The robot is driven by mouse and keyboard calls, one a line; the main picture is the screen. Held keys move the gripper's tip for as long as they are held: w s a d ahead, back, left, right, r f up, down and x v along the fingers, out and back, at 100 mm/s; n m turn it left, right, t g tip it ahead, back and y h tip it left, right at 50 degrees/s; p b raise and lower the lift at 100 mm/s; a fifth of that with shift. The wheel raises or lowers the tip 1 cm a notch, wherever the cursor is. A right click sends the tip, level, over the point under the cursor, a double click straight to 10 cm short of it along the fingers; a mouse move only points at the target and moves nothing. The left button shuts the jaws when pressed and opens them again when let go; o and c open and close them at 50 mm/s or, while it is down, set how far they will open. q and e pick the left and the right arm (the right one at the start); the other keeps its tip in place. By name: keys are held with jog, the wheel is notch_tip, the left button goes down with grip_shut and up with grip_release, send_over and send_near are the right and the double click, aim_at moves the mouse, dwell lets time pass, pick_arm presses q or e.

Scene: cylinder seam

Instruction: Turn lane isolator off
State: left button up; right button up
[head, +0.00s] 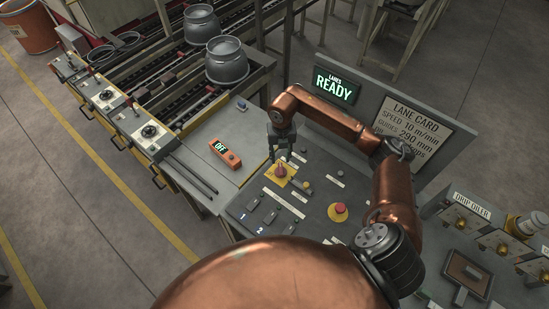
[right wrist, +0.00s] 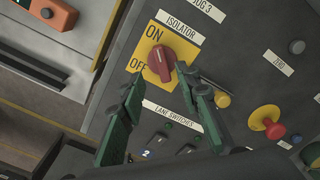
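The lane isolator is a red rotary knob (head: 281,171) on a yellow plate in the grey control panel (head: 315,205). In the right wrist view the knob (right wrist: 161,64) sits beside the words ON and OFF. Its grip bar runs roughly up and down the picture, its upper end near ON. My right gripper (head: 281,152) is over the knob's far side in the head view. In the wrist view its green fingers (right wrist: 158,76) are apart, one tip close to the knob's right side, the other left of and below it. Contact cannot be told. My left gripper is out of view.
A red emergency button (head: 340,209) and a yellow knob (right wrist: 222,99) sit right of the isolator. Numbered lane switches (head: 262,212) lie in front. A lit sign (head: 334,86) reads LANES READY. An orange box (head: 225,153) showing OFF lies on the left bench.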

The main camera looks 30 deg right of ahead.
aim_at(281, 168)
jog(key=shift+s+f+p, duration=0.3)
jog(key=shift+s+f, duration=0.4)
jog(key=shift+f, duration=0.3)
jog(key=f, duration=0.3)
jog(key=shift+w+a, duration=0.1)
jog(key=shift+w, duration=0.1)
jog(key=shift+w+f+p, duration=0.3)
jog(key=shift+f+p, duration=0.05)
jog(key=shift+f, duration=0.55)
jog(key=shift+s+f, duration=0.1)
jog(key=shift+s, duration=0.15)
jog(key=shift+w, duration=0.15)
jog(key=shift+c, duration=0.5)
jog(key=c, duration=0.5)
jog(key=shift+c, duration=0.8)
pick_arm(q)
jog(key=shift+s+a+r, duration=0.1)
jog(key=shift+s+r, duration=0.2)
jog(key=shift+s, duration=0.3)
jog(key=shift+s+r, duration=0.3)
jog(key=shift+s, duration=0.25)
pick_arm(e)
grip_shut()
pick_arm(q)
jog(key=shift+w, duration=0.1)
